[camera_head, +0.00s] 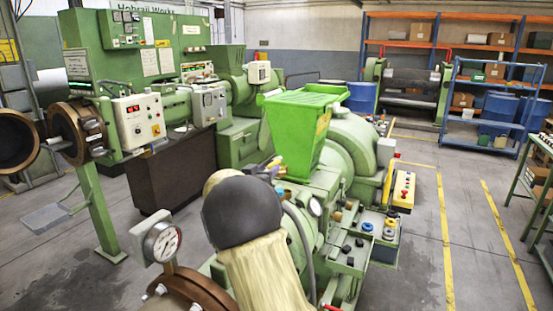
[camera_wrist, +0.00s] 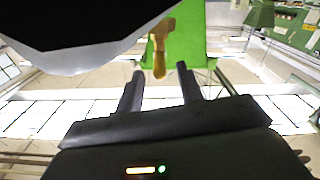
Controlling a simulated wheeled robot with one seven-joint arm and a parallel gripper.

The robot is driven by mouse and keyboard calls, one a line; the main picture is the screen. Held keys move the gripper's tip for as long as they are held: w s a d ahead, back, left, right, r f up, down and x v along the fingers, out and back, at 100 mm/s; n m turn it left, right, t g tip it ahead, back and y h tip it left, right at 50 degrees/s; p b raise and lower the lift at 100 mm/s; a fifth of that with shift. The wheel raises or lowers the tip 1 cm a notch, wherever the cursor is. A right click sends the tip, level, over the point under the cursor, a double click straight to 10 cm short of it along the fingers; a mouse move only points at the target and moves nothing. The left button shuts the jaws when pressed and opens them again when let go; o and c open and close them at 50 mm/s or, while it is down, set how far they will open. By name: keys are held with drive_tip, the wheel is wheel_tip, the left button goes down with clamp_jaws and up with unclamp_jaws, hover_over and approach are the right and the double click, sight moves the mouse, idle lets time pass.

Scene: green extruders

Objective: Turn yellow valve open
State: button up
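A yellow-brass handle-like piece (camera_wrist: 159,48), which looks like the yellow valve, stands in front of a green surface (camera_wrist: 190,45) in the wrist view. My gripper (camera_wrist: 160,72) has its two dark fingers apart, with clear space between them. The lower end of the yellow piece shows between the fingertips; I cannot tell how far ahead it lies or whether it touches them. In the head view my arm covers the middle of the machine, and I cannot make out the valve there.
A bright green hopper (camera_head: 297,130) stands on the green extruder behind my arm. A pressure gauge (camera_head: 162,242) is at the lower left. A yellow control box (camera_head: 403,190) is right of the machine. Open floor with yellow lines lies farther right, before blue shelving (camera_head: 492,108).

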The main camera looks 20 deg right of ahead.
sight(280, 159)
drive_tip(key=p+x, duration=0.2)
drive_tip(key=x, duration=0.4)
drive_tip(key=shift+w+d, duration=0.2)
drive_tip(key=shift+s, duration=0.1)
drive_tip(key=shift+c, duration=0.5)
clamp_jaws()
